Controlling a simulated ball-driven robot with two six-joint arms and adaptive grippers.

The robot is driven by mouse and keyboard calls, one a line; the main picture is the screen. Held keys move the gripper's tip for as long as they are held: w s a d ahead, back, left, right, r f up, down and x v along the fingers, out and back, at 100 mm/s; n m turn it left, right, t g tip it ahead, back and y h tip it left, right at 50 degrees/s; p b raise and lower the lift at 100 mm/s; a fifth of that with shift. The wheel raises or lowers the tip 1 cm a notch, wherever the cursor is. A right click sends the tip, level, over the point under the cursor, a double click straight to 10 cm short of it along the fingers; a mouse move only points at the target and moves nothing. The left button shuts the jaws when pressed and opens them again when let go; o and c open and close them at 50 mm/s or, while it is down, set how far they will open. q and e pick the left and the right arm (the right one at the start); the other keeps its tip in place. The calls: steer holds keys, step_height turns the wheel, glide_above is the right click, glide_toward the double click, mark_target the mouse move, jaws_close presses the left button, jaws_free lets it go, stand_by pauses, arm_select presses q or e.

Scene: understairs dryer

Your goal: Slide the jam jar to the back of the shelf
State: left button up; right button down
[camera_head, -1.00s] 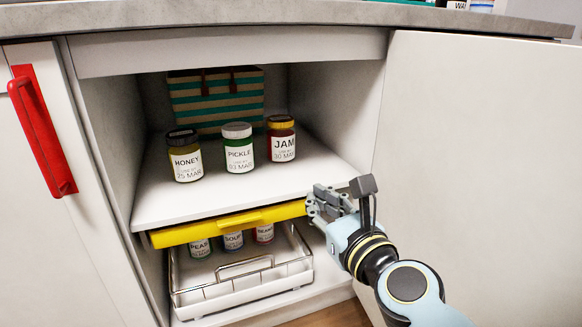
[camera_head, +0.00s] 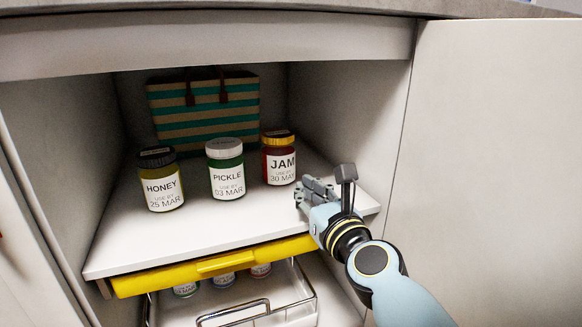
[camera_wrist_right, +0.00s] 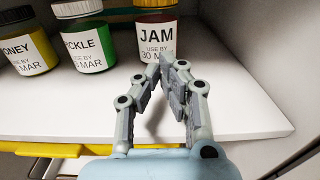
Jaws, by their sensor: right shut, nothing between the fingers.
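The jam jar (camera_head: 279,158), red with a gold lid and a white label, stands upright on the upper white shelf, at the right end of a row of jars. My right gripper (camera_head: 305,189) is over the front right part of the shelf, just in front of the jam jar. In the right wrist view, its fingertips (camera_wrist_right: 167,62) are together and empty, pointing at the lower part of the jam jar (camera_wrist_right: 157,37). Whether they touch it I cannot tell. My left gripper is not in view.
The pickle jar (camera_head: 226,170) and honey jar (camera_head: 160,180) stand to the left of the jam jar. A striped basket (camera_head: 204,110) stands behind the jars. The open door (camera_head: 497,150) is at right.

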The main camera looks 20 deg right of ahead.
mark_target(286, 167)
steer(key=w, duration=0.7)
steer(key=shift+w+a, duration=0.15)
steer(key=shift+w, duration=0.05)
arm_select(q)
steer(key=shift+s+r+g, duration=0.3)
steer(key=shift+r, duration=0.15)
arm_select(e)
steer(key=shift+w, duration=0.45)
steer(key=shift+w, duration=0.4)
steer(key=w, duration=0.3)
steer(key=w+b, duration=0.1)
steer(key=w, duration=0.2)
steer(key=shift+w+a+f, duration=0.1)
steer(key=shift+a+f, duration=0.05)
steer(key=w, duration=0.4)
steer(key=shift+w, duration=0.25)
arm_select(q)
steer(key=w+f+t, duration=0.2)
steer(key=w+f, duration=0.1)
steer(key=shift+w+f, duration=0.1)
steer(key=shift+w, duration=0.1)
